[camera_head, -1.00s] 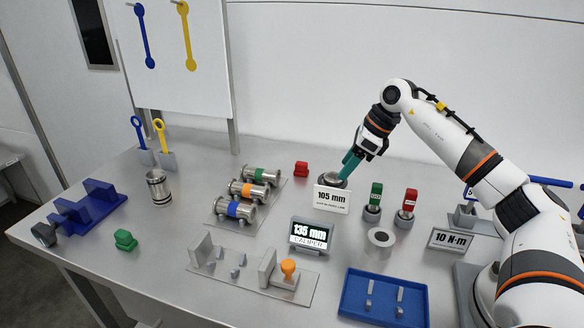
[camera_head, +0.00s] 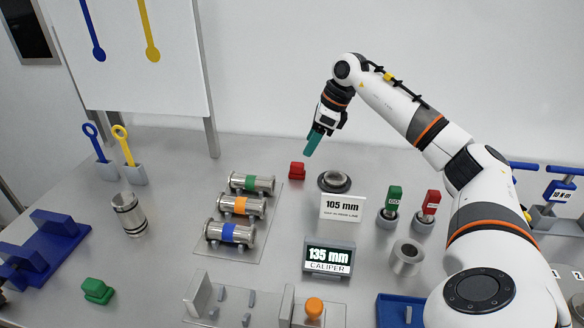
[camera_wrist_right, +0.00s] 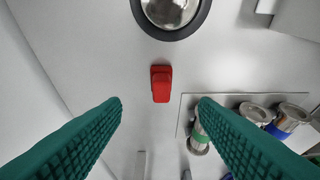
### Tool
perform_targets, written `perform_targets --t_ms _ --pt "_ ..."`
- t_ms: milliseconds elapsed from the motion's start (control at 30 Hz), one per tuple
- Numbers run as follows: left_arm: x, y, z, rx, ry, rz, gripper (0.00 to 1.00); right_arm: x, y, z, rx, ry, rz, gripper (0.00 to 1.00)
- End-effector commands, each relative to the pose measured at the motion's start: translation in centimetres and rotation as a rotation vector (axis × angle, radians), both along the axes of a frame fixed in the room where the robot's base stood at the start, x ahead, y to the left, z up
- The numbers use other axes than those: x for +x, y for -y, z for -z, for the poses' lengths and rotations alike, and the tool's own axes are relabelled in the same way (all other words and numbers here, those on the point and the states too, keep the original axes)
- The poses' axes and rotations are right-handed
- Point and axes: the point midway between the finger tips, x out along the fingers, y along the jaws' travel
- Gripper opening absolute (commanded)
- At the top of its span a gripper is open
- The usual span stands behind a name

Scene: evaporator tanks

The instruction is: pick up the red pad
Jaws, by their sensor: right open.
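The red pad (camera_head: 297,170) is a small red block on the grey table, behind the sign reading 105 mm and left of a round dark-rimmed dish. It also shows in the right wrist view (camera_wrist_right: 161,83), between and beyond the two teal fingers. My right gripper (camera_head: 313,143) hangs above and slightly right of the pad, fingers pointing down. In the wrist view its fingers (camera_wrist_right: 160,105) are wide apart with nothing between them. My left gripper is not in view.
The round dish (camera_head: 334,181) stands close to the right of the pad. A rack of banded metal cylinders (camera_head: 240,207) lies to the front left. The 105 mm sign (camera_head: 342,207) stands in front. The table behind the pad is clear.

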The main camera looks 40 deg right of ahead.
Motion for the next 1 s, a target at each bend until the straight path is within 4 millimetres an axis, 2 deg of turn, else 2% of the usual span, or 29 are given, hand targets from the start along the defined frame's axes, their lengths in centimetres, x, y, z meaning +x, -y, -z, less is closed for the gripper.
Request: perform_targets --t_ms 100,233,367,567,700,967,1000 --pt "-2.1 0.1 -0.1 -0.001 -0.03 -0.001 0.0 0.6 -0.6 2.0 0.002 -0.003 -0.002 0.55" --pt "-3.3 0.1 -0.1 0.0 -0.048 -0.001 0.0 1.0 -0.9 3.2 0.001 -0.001 -0.002 0.55" --pt "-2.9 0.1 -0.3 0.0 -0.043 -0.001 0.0 1.3 -1.1 4.0 0.001 -0.002 -0.002 0.55" --pt "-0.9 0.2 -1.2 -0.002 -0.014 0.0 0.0 2.0 -1.9 6.6 0.002 -0.003 -0.002 0.55" --pt "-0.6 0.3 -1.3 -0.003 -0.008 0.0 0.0 2.5 -2.2 8.1 0.003 -0.001 -0.001 0.55" --pt "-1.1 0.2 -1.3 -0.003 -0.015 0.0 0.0 2.6 -2.2 8.4 0.001 0.001 0.0 0.55" --pt "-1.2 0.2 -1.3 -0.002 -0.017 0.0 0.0 2.6 -2.2 8.4 0.001 0.001 0.0 0.5"
